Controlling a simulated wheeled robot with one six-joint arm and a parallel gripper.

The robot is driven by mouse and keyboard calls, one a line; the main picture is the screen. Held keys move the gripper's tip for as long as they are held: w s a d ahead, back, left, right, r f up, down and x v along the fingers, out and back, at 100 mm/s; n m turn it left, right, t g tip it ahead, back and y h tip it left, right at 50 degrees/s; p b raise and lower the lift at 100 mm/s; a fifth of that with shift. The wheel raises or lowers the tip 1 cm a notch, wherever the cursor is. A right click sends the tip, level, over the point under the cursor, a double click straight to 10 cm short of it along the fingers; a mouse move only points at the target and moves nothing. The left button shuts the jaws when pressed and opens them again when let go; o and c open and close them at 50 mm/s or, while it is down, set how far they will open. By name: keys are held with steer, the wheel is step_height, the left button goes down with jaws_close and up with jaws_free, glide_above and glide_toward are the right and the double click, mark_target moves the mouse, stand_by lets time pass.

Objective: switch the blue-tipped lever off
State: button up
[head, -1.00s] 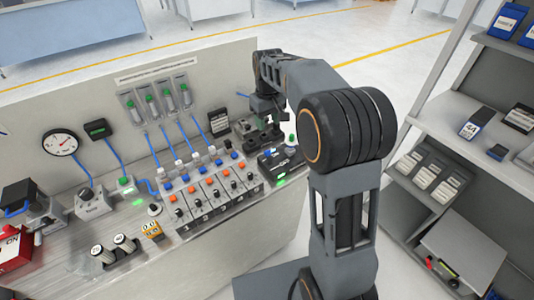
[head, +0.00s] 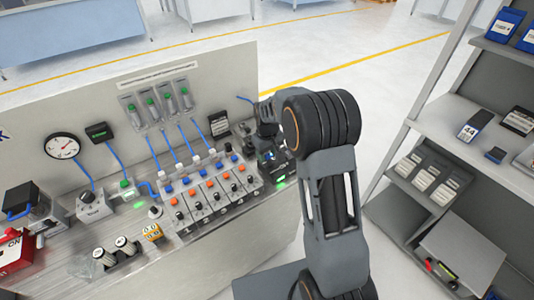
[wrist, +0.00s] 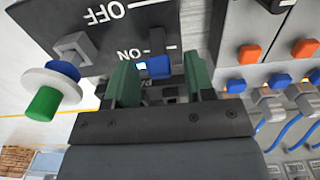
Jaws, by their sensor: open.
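The blue-tipped lever (wrist: 158,67) shows between my gripper's fingers in the wrist view, beside the ON marking of a dark switch box (wrist: 190,15). The OFF marking is farther up that picture, and both words appear upside down. My gripper (wrist: 163,82) is open, with one green-padded finger on each side of the blue tip. A gap shows at least on the right; I cannot tell whether the left finger touches it. In the head view the switch box (head: 279,168) is partly hidden by my arm, and the fingers are hard to make out.
A green-tipped part with a white disc (wrist: 50,93) stands close to the left of my gripper in the wrist view. A module with orange and blue buttons (wrist: 262,65) is on the right. A shelf rack (head: 460,150) stands right of the bench (head: 215,255).

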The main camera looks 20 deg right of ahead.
steer(key=shift+f, duration=0.2)
steer(key=shift+c, duration=0.5)
jaws_close()
